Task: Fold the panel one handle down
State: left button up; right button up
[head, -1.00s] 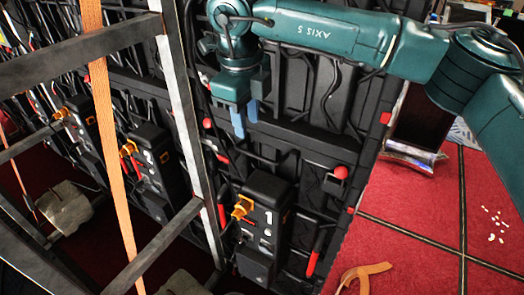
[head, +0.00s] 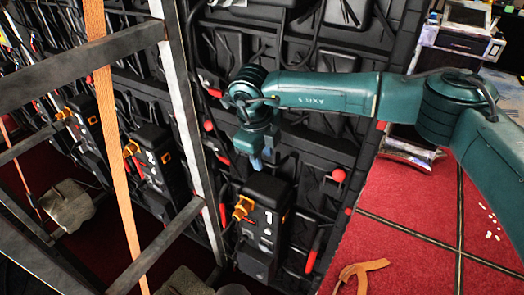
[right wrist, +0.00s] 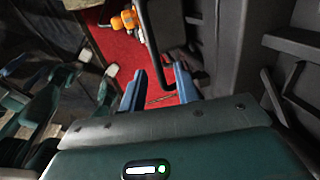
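The panel one box (head: 262,222) is black with a white number 1 and a yellow-orange connector (head: 243,207) on its left side. It is mounted on the back of the wall. A red-handled lever (head: 314,250) hangs to its right, and a red knob (head: 338,175) is above that. I cannot tell which part is the named handle. My right gripper (head: 256,164) points down just above the box's top. In the right wrist view its blue fingers (right wrist: 160,72) are apart with nothing between them; a dark curved bar (right wrist: 148,30) shows just beyond. My left gripper is not in view.
A grey metal frame (head: 185,130) with an orange strap (head: 113,130) stands at the left. The panel two box (head: 150,165) is behind it. Red carpet (head: 400,215) is open at the right, with a tan strap (head: 362,270) lying on it.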

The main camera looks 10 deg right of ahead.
jog(key=shift+f, duration=0.15)
jog(key=shift+c, duration=0.4)
grip_shut()
